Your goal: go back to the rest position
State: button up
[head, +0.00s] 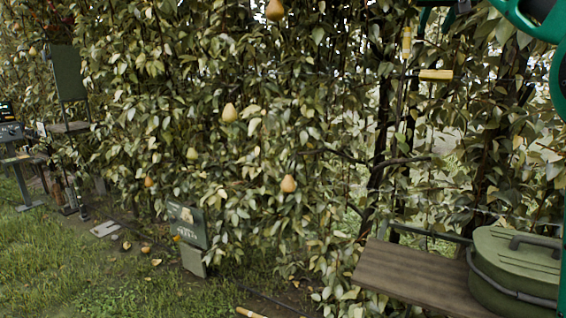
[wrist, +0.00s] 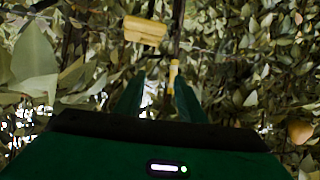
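My gripper (wrist: 157,78) shows in the wrist view as two dark green fingers, apart, with nothing held between them. Leaves and a yellow tag (wrist: 145,30) lie beyond the fingertips. A thin yellow upright piece (wrist: 173,73) appears near the right fingertip; whether it touches cannot be told. In the head view green parts of my arm show at the top right, and the fingers cannot be made out clearly. Pears hang in the foliage, one at the top (head: 275,9), one in the middle (head: 230,113) and one lower (head: 288,184).
A wooden shelf (head: 415,279) with a green lidded container (head: 512,262) stands at the lower right. A small sign (head: 187,223) stands by the hedge. Several fallen pears lie on the ground. Open grass (head: 70,270) is at the lower left. Branches and leaves surround my gripper.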

jog(key=s+d+f+m+g+y, duration=0.1)
jog(key=s+d+f+g, duration=0.25)
jog(key=s+f, duration=0.75)
jog(key=s+d+f+g, duration=0.3)
jog(key=s+d+f, duration=0.3)
jog(key=f, duration=0.9)
jog(key=s+a+f+g+y, duration=0.1)
jog(key=s+a+f+g, duration=0.2)
jog(key=s+f, duration=1.2)
jog(key=s+a+f+m+g+y, duration=0.1)
jog(key=s+a+f, duration=0.5)
jog(key=s+f, duration=0.9)
jog(key=s+g+y, duration=0.1)
jog(key=s+g, duration=0.1)
jog(key=s, duration=0.1)
jog(key=shift+s+a+m, duration=0.15)
jog(key=shift+s+m, duration=0.15)
jog(key=shift+s, duration=0.05)
jog(key=shift+w+f, duration=0.3)
jog(key=shift+w, duration=0.3)
